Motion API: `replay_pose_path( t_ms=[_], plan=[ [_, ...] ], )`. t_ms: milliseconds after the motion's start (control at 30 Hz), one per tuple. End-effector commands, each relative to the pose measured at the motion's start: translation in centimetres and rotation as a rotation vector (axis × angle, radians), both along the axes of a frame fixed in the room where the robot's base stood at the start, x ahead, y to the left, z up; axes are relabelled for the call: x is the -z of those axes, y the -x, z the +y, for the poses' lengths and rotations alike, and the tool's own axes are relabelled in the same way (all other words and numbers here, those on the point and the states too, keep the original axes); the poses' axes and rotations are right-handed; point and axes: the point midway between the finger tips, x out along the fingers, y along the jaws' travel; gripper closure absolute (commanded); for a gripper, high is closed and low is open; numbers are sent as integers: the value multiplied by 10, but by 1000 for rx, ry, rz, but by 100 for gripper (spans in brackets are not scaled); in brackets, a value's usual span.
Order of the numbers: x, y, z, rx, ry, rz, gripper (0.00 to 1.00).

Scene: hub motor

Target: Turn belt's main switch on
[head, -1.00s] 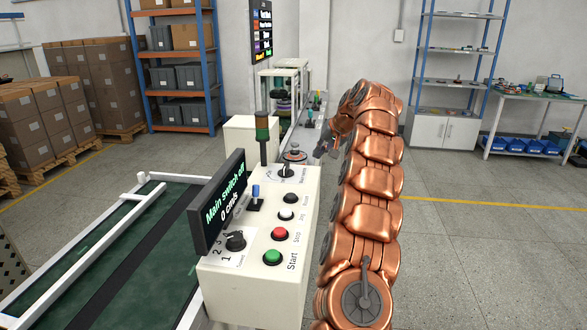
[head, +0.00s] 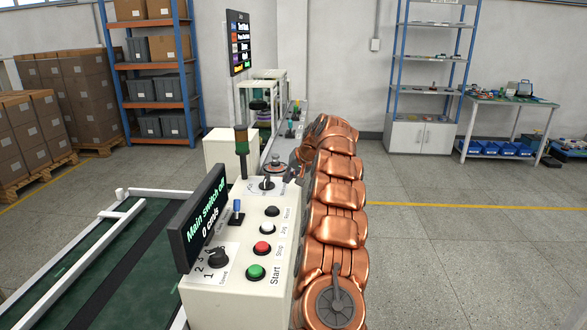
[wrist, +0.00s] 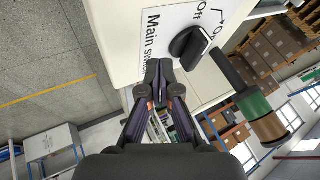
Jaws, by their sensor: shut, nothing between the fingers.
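The belt's main switch is a black rotary knob (wrist: 188,47) on a white plate lettered "Main switch", with "Off" and a partly cut "On" mark beside it. In the head view the main switch (head: 267,184) sits at the far end of the white control box (head: 233,290). The display (head: 202,217) reads "Main switch off" and "0 cm/s". My gripper (wrist: 158,72) is shut and empty, its fingertips beside the knob and just short of it in the wrist picture; I cannot tell whether they touch the box. In the head view my arm largely hides the gripper.
The box also carries a green Start button (head: 256,272), a red Stop button (head: 262,247), a speed knob (head: 218,258) and a blue-tipped lever (head: 237,212). A signal tower (head: 242,150) stands beside the main switch. The green belt (head: 75,270) runs left; open floor lies right.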

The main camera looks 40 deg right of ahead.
Motion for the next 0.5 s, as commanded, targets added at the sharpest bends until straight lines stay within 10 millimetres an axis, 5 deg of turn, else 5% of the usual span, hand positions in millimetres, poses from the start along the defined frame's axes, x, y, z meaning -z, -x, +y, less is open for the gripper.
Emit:
replay_pose_path(
  t_ms=[100, 500],
  plan=[
    [15, -12, 3, -1, 1, 1, 100],
    [14, -38, 32, 0, 2, -3, 100]
  ],
)
